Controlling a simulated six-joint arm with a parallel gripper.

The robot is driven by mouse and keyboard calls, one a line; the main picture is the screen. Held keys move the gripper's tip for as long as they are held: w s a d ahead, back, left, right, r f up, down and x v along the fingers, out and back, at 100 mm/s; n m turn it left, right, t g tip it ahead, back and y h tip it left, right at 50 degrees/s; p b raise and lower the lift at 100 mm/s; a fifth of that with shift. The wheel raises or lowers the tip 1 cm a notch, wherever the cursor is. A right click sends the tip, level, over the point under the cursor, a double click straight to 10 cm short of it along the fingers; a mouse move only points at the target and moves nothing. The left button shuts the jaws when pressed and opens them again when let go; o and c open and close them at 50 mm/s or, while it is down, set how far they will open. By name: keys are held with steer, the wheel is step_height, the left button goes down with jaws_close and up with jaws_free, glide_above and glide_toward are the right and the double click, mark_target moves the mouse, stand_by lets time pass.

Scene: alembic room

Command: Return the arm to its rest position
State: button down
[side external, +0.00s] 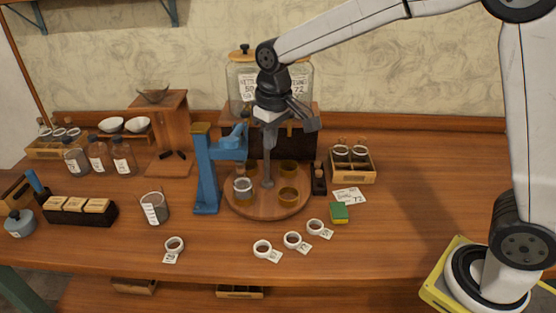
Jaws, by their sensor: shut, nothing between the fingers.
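My arm reaches in from the right and bends down over the middle of the wooden bench (400,225). My gripper (268,183) points straight down, shut and empty as far as I can see. Its tip is over the round wooden turntable (265,208), between the cups on it. I cannot tell whether the tip touches the turntable. A clear jar with a pale band (243,190) stands on the turntable to the left of my gripper. Amber cups (289,196) stand to the right and behind.
A blue press (206,180) stands close left of my gripper. A large glass tank (240,85) on a wooden stand is behind it. Labelled rings (292,240), a green-yellow sponge (338,212), a jar crate (352,163) and a beaker (153,208) surround the turntable. The bench's right side is clear.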

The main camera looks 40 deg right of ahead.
steer(key=s+d+f+m, duration=0.1)
steer(key=s+d+f, duration=0.3)
steer(key=s, duration=0.4)
steer(key=s+d+f+t, duration=0.1)
steer(key=s+d+f, duration=0.2)
steer(key=s+f, duration=0.3)
steer(key=shift+s+d+m+t, duration=0.3)
steer(key=shift+s+d+m, duration=0.1)
steer(key=shift+s, duration=0.85)
